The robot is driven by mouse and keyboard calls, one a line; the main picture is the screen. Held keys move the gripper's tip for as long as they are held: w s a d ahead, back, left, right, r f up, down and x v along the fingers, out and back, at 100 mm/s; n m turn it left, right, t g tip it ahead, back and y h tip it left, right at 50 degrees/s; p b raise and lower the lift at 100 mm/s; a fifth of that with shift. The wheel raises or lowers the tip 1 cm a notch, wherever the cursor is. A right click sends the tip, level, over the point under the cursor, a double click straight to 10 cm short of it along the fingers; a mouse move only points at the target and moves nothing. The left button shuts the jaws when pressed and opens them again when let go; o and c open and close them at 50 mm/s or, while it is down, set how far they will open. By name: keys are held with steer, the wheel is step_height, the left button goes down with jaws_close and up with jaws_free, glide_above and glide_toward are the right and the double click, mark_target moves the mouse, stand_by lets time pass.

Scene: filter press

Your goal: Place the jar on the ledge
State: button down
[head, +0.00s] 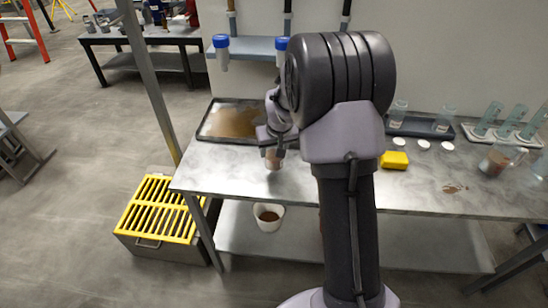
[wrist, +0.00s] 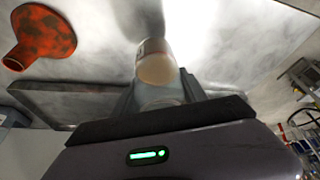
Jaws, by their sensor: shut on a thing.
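My gripper (head: 270,146) is shut on a small jar (head: 273,163) and holds it over the front left part of the metal table. In the wrist view the jar (wrist: 156,62) sits between the fingers, with a pale tan end showing. Whether it touches the table is hard to tell. A blue-grey ledge (head: 250,47) runs along the wall behind the table. Two blue-capped containers (head: 221,52) are at its front edge, and my arm hides its right part.
A dark tray with brown residue (head: 232,119) lies behind the gripper. A yellow block (head: 394,160), white lids (head: 396,144) and clear beakers (head: 399,112) are to the right. An orange funnel-like object (wrist: 40,38) shows in the wrist view. A slanted grey post (head: 150,75) stands left.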

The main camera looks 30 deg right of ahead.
steer(key=shift+w+d+f, duration=0.15)
steer(key=shift+w+d, duration=0.05)
steer(key=shift+d, duration=0.1)
steer(key=shift+f+b, duration=0.9)
steer(key=shift+f, duration=0.75)
steer(key=shift+f, duration=0.2)
steer(key=c, duration=0.6)
jaws_free()
steer(key=shift+r, duration=0.1)
